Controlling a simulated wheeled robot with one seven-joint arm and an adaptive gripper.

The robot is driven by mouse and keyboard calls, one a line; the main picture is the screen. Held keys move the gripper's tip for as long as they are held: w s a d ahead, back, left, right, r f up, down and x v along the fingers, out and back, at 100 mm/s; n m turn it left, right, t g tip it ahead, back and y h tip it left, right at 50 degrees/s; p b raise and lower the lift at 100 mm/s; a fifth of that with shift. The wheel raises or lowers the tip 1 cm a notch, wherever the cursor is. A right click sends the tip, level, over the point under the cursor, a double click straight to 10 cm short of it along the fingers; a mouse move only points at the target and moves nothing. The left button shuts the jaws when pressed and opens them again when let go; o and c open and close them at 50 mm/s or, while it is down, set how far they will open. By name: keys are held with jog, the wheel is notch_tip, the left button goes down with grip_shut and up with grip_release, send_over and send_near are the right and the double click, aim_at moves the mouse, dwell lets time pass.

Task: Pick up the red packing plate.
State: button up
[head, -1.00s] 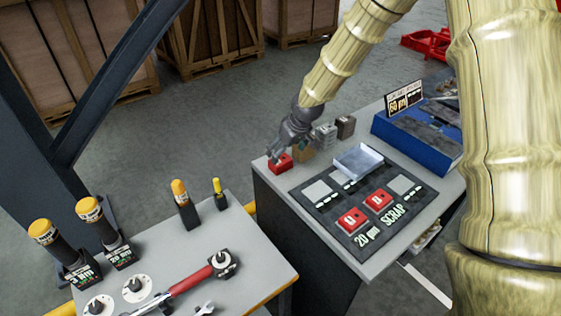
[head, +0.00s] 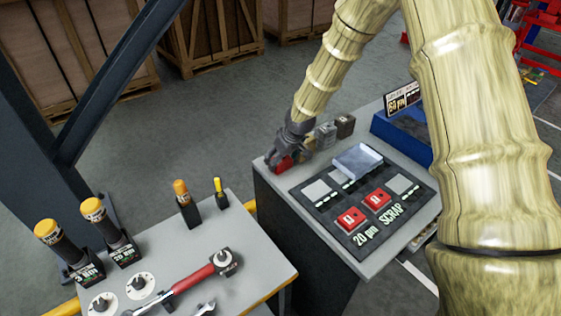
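A red block-like piece (head: 284,164), which looks like the red packing plate, sits at the far left corner of the grey bench. My gripper (head: 279,160) is down at it, with dark fingers around or just over its top. The fingers cover part of the piece, and I cannot tell whether they are closed on it. Two more red pieces, one on the left (head: 350,219) and one on the right (head: 377,199), lie on the dark marked mat (head: 330,211).
Grey and dark blocks (head: 345,126) stand right of my gripper. A clear tray (head: 358,161) lies on the mat, and a blue bin (head: 402,137) stands behind. The nearer bench (head: 235,290) holds yellow-capped bottles (head: 107,232) and a red-handled wrench (head: 192,280).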

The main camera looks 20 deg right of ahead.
jog(key=shift+w, duration=0.1)
jog(key=c, duration=0.9)
jog(key=shift+r+b, duration=0.45)
jog(key=shift+r, duration=0.35)
jog(key=shift+r+b, duration=0.35)
jog(key=shift+r, duration=0.55)
jog(key=s+a+b, duration=0.1)
jog(key=s+b, duration=0.1)
jog(key=s, duration=0.6)
jog(key=s+a+r+b, duration=0.1)
jog(key=s+b, duration=0.1)
jog(key=s, duration=0.6)
jog(key=shift+a+r, duration=0.3)
jog(key=shift+a, duration=0.1)
